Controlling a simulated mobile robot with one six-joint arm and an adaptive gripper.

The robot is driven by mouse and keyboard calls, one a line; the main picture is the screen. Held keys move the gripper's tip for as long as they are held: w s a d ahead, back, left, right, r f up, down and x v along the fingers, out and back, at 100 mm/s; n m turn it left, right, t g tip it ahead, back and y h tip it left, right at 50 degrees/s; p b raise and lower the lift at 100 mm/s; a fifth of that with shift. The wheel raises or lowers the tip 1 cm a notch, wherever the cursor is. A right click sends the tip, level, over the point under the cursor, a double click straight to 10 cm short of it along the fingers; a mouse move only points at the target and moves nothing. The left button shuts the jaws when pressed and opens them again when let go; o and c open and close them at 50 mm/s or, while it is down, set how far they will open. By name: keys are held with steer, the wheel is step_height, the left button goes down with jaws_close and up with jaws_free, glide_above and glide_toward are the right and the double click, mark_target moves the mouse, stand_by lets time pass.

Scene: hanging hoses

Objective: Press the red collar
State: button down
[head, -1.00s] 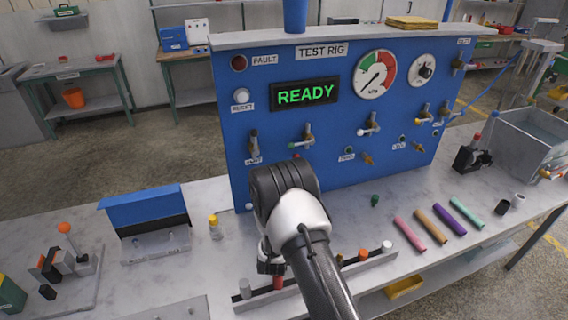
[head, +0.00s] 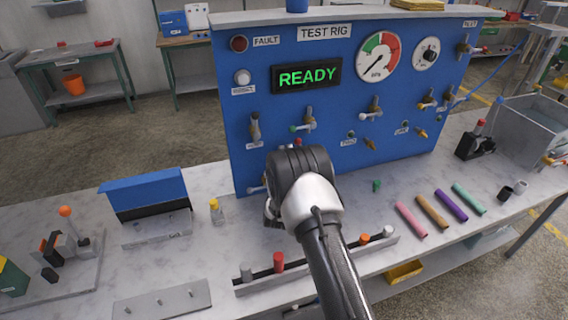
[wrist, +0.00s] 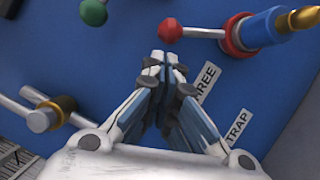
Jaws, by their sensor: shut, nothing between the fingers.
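The red collar (wrist: 237,35) shows in the wrist view at the upper right, as a ring around a brass fitting on the blue panel. A blue hose end (wrist: 262,27) sits in that fitting. A grey lever with a red knob (wrist: 170,30) reaches left from the collar. My gripper (wrist: 165,58) is shut and empty, its fingertips just below the red knob in the picture and left of the collar. I cannot tell whether they touch anything. In the head view my arm hides most of the gripper, and I cannot make out the collar there.
The blue test rig panel (head: 400,70) carries several valves and a READY display (head: 307,75). A green-knobbed lever (wrist: 93,12) and a brass fitting (wrist: 42,120) flank my gripper. A rail with a red peg (head: 278,262) lies on the bench in front.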

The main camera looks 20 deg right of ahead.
steer(key=shift+w+d+r, duration=0.1)
steer(key=shift+w+d, duration=0.1)
steer(key=shift+w, duration=0.4)
steer(key=shift+r, duration=0.1)
steer(key=shift+d+r+m, duration=0.2)
steer(key=shift+m, duration=0.2)
